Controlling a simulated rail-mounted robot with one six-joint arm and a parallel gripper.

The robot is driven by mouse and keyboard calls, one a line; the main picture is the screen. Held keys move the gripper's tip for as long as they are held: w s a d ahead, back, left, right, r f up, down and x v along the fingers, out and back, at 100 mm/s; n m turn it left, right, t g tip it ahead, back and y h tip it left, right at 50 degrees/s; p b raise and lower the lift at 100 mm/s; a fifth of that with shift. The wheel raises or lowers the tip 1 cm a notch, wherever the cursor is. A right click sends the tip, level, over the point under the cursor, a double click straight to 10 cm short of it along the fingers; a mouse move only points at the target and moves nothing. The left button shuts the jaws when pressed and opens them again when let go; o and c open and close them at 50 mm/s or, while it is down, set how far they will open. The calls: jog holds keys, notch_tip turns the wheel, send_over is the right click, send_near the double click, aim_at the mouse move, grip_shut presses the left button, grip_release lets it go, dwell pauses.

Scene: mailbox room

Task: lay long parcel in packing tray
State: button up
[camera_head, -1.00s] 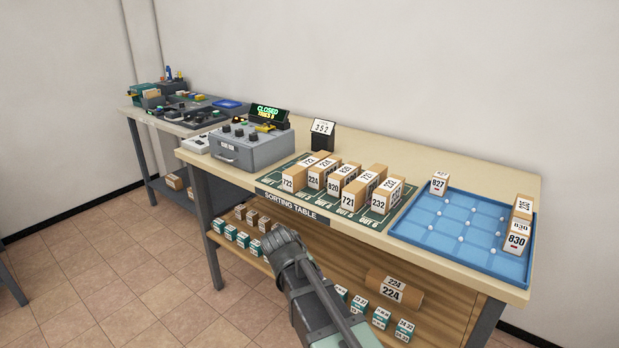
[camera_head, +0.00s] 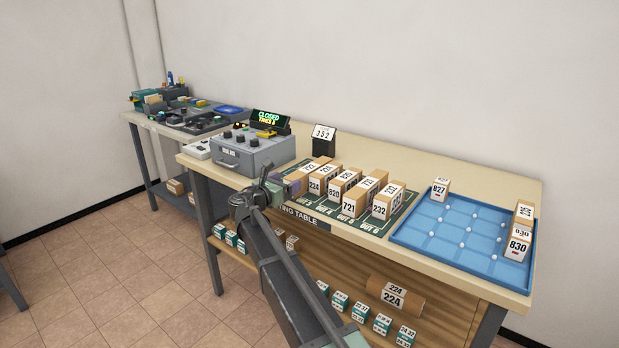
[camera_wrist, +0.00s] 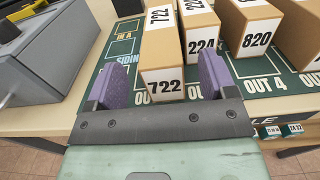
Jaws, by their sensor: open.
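Long tan parcels with white number labels lie side by side on the green sorting mat (camera_head: 402,215). Parcel 722 (camera_head: 318,163) is at the left end, then 224 (camera_head: 316,186), 820 (camera_head: 336,193), 721 (camera_head: 351,208) and 232 (camera_head: 381,208). My gripper (camera_head: 284,187) is open at the mat's front left edge, partly hiding 722. In the wrist view, my purple fingers (camera_wrist: 160,78) stand either side of the front end of 722 (camera_wrist: 162,84), with gaps showing on both sides. The blue packing tray (camera_head: 402,232) is at the table's right end.
A grey control box (camera_head: 252,155) stands left of the mat. Parcel 224 also marks one on the lower shelf (camera_head: 397,294).

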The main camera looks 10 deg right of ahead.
aim_at(296, 175)
jog(key=x, duration=0.5)
jog(key=shift+d+r, duration=0.1)
jog(key=c, duration=1.3)
notch_tip(296, 175, up, 20)
jog(key=p, duration=2)
jog(key=shift+c, duration=0.2)
